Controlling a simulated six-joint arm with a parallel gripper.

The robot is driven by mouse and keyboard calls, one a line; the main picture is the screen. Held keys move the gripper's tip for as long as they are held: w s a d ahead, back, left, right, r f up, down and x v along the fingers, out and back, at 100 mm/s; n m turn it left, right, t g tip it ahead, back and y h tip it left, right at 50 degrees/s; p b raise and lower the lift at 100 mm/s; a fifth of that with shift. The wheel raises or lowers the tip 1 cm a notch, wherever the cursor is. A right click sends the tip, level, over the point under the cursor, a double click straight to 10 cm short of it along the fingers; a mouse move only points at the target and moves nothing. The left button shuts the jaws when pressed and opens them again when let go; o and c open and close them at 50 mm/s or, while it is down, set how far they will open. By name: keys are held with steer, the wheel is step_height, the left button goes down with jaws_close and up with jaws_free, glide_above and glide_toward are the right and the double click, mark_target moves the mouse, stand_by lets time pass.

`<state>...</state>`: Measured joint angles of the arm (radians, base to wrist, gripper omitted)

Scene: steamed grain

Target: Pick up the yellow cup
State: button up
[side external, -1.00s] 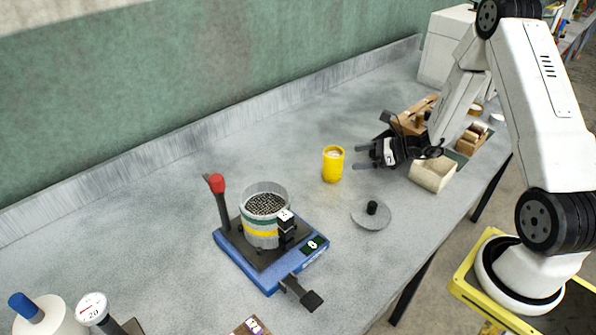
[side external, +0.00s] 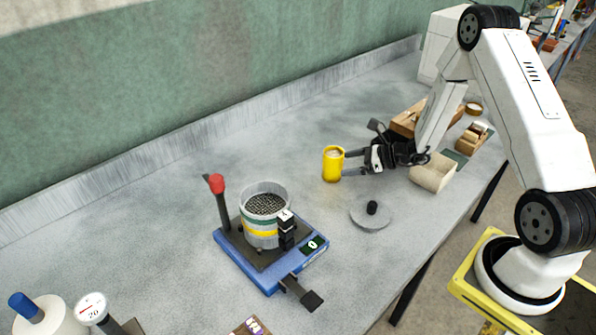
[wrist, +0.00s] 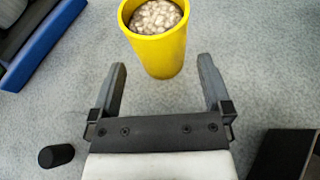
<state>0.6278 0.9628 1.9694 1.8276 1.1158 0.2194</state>
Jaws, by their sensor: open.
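The yellow cup (side external: 332,165) stands upright on the grey table, right of the middle of the side external view. In the wrist view the cup (wrist: 158,55) is filled with pale, grain-like pieces. My gripper (side external: 345,163) is low over the table, just to the right of the cup, with its fingers pointing at it. In the wrist view my gripper's (wrist: 162,72) two fingers are apart and the cup's lower part shows in line with the gap between them. I cannot tell whether the fingertips touch it.
A blue-based device (side external: 262,272) holds a pot of dark grains (side external: 265,205) left of the cup. A round grey lid (side external: 370,220) with a black knob lies in front of my gripper. A beige box (side external: 433,173) and wooden items stand to the right. The table behind the cup is clear.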

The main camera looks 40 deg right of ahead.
mark_target(333, 166)
steer(key=shift+x, duration=2.5)
jaws_close()
